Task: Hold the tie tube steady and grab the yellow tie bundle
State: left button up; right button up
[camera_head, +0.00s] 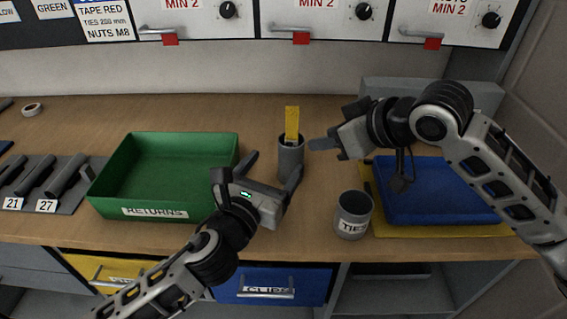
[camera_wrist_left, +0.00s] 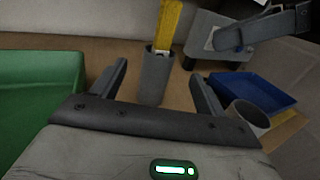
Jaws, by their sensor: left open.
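The tie tube (camera_head: 290,160) is a grey cylinder standing upright on the wooden bench. The yellow tie bundle (camera_head: 292,122) sticks up out of its top. My left gripper (camera_head: 273,169) is open, its fingers pointing toward the tube. In the left wrist view the tube (camera_wrist_left: 155,80) stands between and beyond the two fingers, with a visible gap to each. The bundle (camera_wrist_left: 168,25) rises from it there. My right gripper (camera_head: 315,144) is just right of the tube's upper part, apart from the bundle; its finger opening cannot be made out.
A grey cup labelled TIES (camera_head: 352,216) stands near the front edge. A blue tray (camera_head: 440,217) lies on the right, under my right arm. A green RETURNS bin (camera_head: 112,180) is on the left. Bare bench lies behind the tube.

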aim_at(286, 170)
pick_arm(q)
notch_tip(286, 170, down, 6)
jog(key=shift+s+f, duration=0.1)
jog(key=shift+f, duration=0.05)
jog(key=x, duration=0.7)
jog(key=shift+w+d+r, duration=0.1)
jog(key=shift+w+r, duration=0.15)
jog(key=shift+w, duration=0.05)
